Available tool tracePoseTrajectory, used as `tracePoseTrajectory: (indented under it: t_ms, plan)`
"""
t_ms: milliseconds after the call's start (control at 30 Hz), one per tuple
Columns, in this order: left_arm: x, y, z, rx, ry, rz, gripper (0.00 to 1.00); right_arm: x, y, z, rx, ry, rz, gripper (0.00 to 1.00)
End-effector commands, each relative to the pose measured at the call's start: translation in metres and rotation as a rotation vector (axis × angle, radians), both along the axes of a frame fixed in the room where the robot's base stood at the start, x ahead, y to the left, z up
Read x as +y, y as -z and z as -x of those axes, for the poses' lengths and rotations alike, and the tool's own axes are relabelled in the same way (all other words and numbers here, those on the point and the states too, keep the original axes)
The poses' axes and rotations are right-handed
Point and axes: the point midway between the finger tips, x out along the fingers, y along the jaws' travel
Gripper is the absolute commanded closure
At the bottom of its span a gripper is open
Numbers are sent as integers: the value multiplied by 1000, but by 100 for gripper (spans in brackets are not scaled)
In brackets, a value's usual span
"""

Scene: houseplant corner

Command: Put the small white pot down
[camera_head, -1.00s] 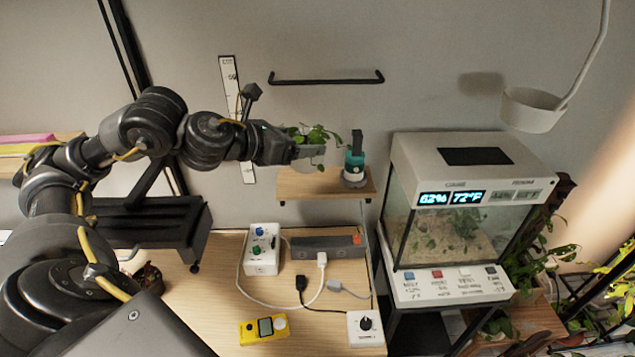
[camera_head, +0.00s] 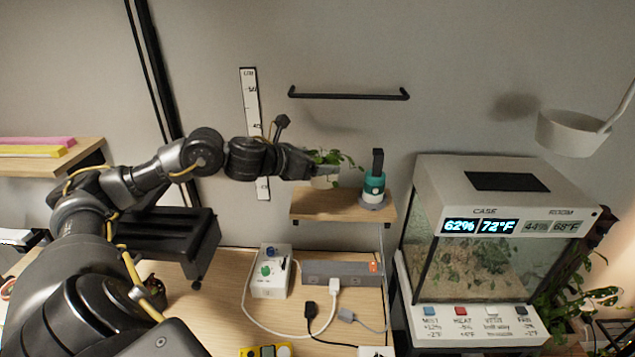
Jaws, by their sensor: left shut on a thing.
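The small white pot (camera_head: 325,180) with a trailing green plant (camera_head: 333,158) is at the left part of the small wooden wall shelf (camera_head: 345,205). My left gripper (camera_head: 312,170) is shut on the pot from the left side, and its fingers hide part of the pot. The pot looks upright and at about the height of the shelf top. I cannot tell whether its base touches the wood. My right gripper is not in view.
A teal and white bottle (camera_head: 374,186) with a black top stands at the shelf's right end, close to the pot. A black rail (camera_head: 348,96) is on the wall above. A glass case (camera_head: 480,240) stands right. A white hanging pot (camera_head: 575,132) is at upper right.

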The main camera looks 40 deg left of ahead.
Motion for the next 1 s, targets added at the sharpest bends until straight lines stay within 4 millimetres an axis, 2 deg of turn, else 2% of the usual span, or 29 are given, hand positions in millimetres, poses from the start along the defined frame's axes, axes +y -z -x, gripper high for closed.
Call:
tracePoseTrajectory:
  t_ms: [67, 200, 533, 767, 1000]
  plan:
    - [8, 18, -8, 9, -1, 4, 59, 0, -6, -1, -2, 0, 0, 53]
    - [19, 35, -20, 4, 1, 4, 59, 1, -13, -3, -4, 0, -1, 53]
    - [26, 49, -28, 3, 2, 2, 59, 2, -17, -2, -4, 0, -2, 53]
    - [28, 76, -29, 5, 2, 4, 59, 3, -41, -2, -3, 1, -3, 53]
    - [28, 83, -29, 1, 3, -1, 59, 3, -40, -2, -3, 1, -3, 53]
